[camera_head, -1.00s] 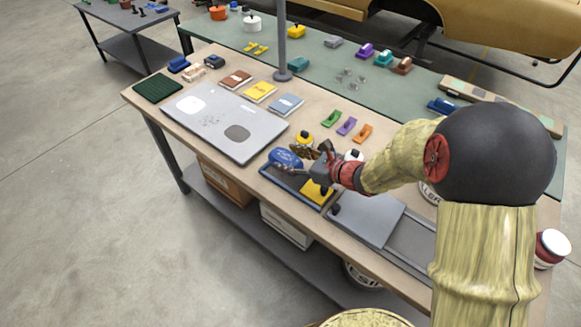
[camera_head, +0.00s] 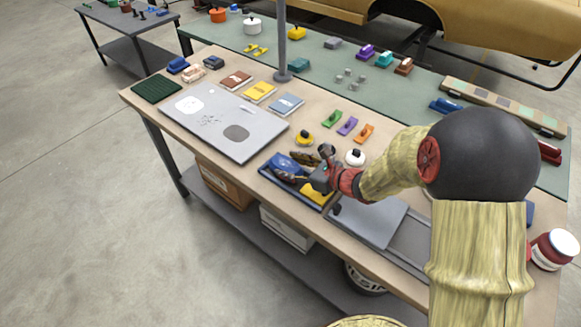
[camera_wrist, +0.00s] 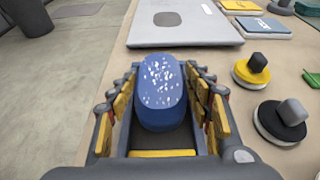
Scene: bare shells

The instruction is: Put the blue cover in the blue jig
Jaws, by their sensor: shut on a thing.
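The blue cover (camera_wrist: 160,92) is a rounded oblong shell with white speckles. It sits between the yellow-padded fingers of my gripper (camera_wrist: 158,100), which is shut on it. In the head view the cover (camera_head: 280,161) shows partly behind my gripper (camera_head: 297,170), over the far end of a dark blue tray (camera_head: 272,177). I cannot tell whether it touches the tray. The blue jig appears to be the flat grey-blue plate (camera_head: 287,103) behind the grey panel, apart from my gripper; it also shows at the top right of the wrist view (camera_wrist: 263,27).
A large grey panel (camera_head: 200,128) lies left of the tray. A yellow plate (camera_head: 260,91) and a brown plate (camera_head: 237,79) are beside the blue one. A pole (camera_head: 282,40) rises behind the plates.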

